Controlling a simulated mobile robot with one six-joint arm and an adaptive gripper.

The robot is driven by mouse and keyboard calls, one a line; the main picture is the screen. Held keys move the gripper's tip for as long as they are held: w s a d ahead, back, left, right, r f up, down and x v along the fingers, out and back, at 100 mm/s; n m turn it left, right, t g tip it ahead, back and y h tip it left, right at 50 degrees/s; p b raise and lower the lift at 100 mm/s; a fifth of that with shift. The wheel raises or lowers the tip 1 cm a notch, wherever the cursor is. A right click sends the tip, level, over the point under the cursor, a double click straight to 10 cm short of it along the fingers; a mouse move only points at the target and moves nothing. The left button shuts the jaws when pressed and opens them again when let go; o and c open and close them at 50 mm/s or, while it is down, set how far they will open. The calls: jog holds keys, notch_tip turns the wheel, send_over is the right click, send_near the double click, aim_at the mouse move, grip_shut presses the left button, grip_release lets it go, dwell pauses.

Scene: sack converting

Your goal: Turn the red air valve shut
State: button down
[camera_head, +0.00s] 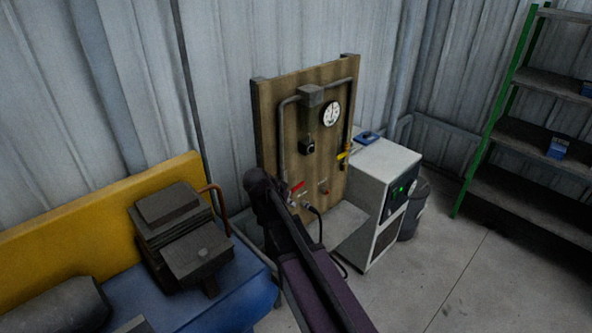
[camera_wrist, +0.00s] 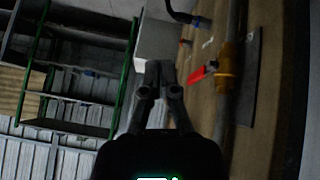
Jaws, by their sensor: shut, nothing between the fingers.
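The red valve handle (camera_head: 297,186) is at the lower left of the wooden panel (camera_head: 285,130), just right of the end of my dark arm. In the wrist view, the red handle (camera_wrist: 199,74) sticks out to the left from a brass valve body (camera_wrist: 228,72) on a grey pipe. My gripper (camera_wrist: 160,68) is shut and empty, with its fingertips left of the red handle and a visible gap between them in the picture. I cannot tell the depth between them. In the head view, my fingers cannot be made out clearly against the arm.
A yellow-handled valve (camera_head: 345,154) and a gauge (camera_head: 330,113) are on the panel. A white cabinet (camera_head: 384,172) stands to its right. A blue bench (camera_head: 215,290) with a dark machine (camera_head: 180,233) is at left. Green-framed shelving (camera_head: 490,125) stands at right, with open floor before it.

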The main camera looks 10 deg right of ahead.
jog(key=w+a+r+m+p, duration=0.1)
jog(key=w+r, duration=0.1)
jog(key=r, duration=0.1)
jog(key=w+r+m+t+h+p, duration=0.1)
jog(key=w+r+p, duration=0.1)
jog(key=r, duration=0.1)
jog(key=w+a+r+m+t+h+p, duration=0.1)
jog(key=w+r+p, duration=0.1)
jog(key=r, duration=0.2)
jog(key=shift+w+a, duration=0.35)
jog(key=shift+f, duration=0.15)
jog(key=b, duration=0.6)
send_over(295, 187)
notch_tip(295, 187, down, 6)
jog(key=shift+w+d+f, duration=0.1)
jog(key=shift+f, duration=0.15)
jog(key=shift+d+f+b, duration=0.15)
jog(key=shift+f+b, duration=1.6)
jog(key=shift+b, duration=0.2)
